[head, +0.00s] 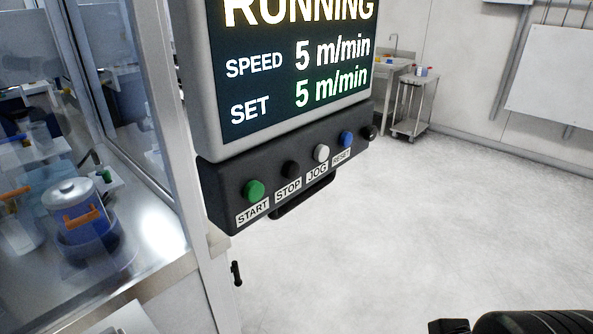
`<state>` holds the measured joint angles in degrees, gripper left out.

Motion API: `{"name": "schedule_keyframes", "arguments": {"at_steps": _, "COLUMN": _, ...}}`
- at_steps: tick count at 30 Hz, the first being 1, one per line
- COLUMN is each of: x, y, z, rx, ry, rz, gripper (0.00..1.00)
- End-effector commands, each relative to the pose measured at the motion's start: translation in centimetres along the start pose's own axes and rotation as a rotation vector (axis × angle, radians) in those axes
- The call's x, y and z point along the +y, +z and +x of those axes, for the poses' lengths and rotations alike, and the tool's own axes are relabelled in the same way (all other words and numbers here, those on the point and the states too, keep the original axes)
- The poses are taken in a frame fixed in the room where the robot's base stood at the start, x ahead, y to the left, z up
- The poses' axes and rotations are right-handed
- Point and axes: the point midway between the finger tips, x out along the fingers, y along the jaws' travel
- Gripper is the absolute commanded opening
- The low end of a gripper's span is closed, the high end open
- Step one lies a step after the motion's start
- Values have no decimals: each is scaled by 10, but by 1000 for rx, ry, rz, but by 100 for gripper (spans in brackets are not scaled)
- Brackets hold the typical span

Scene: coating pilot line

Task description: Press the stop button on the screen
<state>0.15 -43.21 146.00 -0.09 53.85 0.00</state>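The screen (270,103) fills the upper middle of the head view and reads RUNNING, SPEED 5 m/min and SET 5 m/min. Below it is a black button panel (226,205). The black stop button (290,169), labelled STOP, sits between the green START button (254,191) and the white JOG button (321,153). A blue RESET button (346,139) and a dark unlabelled knob (370,132) are further right. A dark part of my own arm shows at the bottom right, well apart from the panel. My gripper's fingertips cannot be made out.
A glazed enclosure with a metal post (178,130) stands at left, holding a lidded pot (72,194) with orange clips on a steel surface. A wheeled trolley (412,105) and a sink bench are at the back. The pale floor (460,220) at right is clear.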

Motion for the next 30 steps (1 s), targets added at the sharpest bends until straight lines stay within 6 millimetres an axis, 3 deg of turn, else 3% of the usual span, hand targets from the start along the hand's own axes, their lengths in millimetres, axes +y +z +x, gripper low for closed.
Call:
{"name": "schedule_keyframes", "arguments": {"at_steps": 8, "x": 0, "y": 0, "z": 0, "rx": 0, "ry": 0, "rz": 0, "gripper": 0}}
{"name": "schedule_keyframes", "arguments": {"at_steps": 30, "x": 0, "y": 0, "z": 0, "rx": 0, "ry": 0, "rz": 0, "gripper": 0}}
